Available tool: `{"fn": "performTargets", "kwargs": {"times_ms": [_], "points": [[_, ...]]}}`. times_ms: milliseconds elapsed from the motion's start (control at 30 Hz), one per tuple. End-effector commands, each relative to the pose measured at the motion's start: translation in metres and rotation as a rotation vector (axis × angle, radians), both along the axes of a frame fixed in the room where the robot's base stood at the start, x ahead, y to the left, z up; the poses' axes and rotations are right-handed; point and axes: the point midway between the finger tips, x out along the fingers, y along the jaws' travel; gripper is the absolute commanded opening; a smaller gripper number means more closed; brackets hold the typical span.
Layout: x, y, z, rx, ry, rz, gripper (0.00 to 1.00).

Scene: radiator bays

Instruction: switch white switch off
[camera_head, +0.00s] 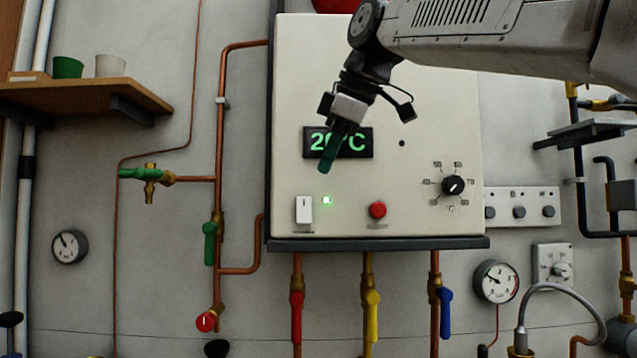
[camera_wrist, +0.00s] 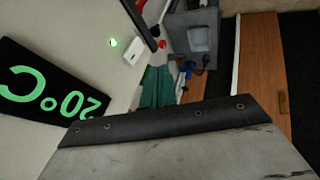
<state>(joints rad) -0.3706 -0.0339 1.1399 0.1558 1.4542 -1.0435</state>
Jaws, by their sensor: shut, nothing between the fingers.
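The white switch (camera_head: 304,210) is a small rocker at the lower left of the cream boiler panel (camera_head: 430,120). A lit green lamp (camera_head: 326,200) is just to its right. My gripper (camera_head: 327,165) is shut and empty, with green fingertips pointing down in front of the display, above the switch and lamp and apart from the switch in the picture. In the wrist view the switch (camera_wrist: 133,55) and the green lamp (camera_wrist: 113,42) show beyond the green fingertips (camera_wrist: 157,87). How far the fingertips stand from the panel is hard to tell.
A display (camera_head: 337,142) reading 20°C is partly covered by my gripper. A red button (camera_head: 377,210) and a black dial (camera_head: 453,185) are to the right on the panel. A dark ledge (camera_head: 380,243) runs below. Copper pipes with a green valve lever (camera_head: 210,243) stand left.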

Motion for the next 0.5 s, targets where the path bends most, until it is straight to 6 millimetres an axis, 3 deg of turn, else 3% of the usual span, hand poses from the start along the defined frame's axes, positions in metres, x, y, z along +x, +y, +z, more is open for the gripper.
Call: {"fn": "performTargets", "kwargs": {"times_ms": [400,500], "points": [[0.037,0.029,-0.07,0.0,0.003,0.0,0.0],[0.052,0.032,-0.079,0.0,0.002,-0.003,0.0]]}}
